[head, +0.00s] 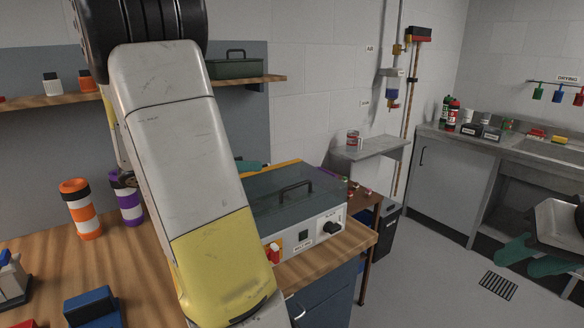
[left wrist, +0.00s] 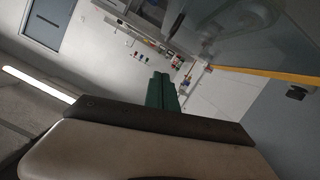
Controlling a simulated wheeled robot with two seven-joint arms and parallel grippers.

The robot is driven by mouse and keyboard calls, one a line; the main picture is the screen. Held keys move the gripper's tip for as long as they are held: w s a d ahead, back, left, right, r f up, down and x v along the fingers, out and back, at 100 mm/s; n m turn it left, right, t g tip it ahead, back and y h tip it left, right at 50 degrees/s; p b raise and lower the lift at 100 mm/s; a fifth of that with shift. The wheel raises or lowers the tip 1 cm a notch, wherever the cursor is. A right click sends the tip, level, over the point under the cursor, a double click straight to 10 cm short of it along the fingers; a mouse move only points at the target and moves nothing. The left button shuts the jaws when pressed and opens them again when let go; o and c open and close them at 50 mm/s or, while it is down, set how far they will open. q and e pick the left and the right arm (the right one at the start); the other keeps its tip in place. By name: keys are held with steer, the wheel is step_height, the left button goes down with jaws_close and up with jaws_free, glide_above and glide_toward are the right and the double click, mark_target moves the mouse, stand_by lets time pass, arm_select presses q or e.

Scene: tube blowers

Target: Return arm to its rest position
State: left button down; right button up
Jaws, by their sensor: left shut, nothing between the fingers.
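My left arm fills the left-centre of the head view, with its white and yellow links raised in front of the bench. The teal tip of my left gripper (head: 250,166) shows just past the arm, above the back edge of the grey-lidded machine; the rest is hidden behind the arm. In the left wrist view the green fingers of my left gripper (left wrist: 160,91) lie together, shut and empty. My right gripper (head: 533,257) is at the right edge of the head view, its two teal fingers apart with nothing seen between them, above the floor.
The grey-lidded machine (head: 292,200) stands on the wooden bench (head: 40,250). An orange-banded container (head: 81,209) and a purple-banded one (head: 128,203) stand left of my arm. A wall shelf (head: 262,78) is behind. A sink counter (head: 470,141) is at the right; the floor between is open.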

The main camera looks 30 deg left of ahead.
arm_select(q)
steer(key=s+d+n+g+y, duration=0.1)
steer(key=s+d+g+y, duration=0.2)
steer(key=d, duration=0.9)
steer(key=s+d+n+g+y, duration=0.1)
steer(key=s+d, duration=0.5)
steer(key=d, duration=0.7)
steer(key=shift+s+d+f+g+y, duration=0.2)
steer(key=shift+s+g+y, duration=0.2)
steer(key=shift+g+y, duration=0.7)
steer(key=shift+a, duration=0.1)
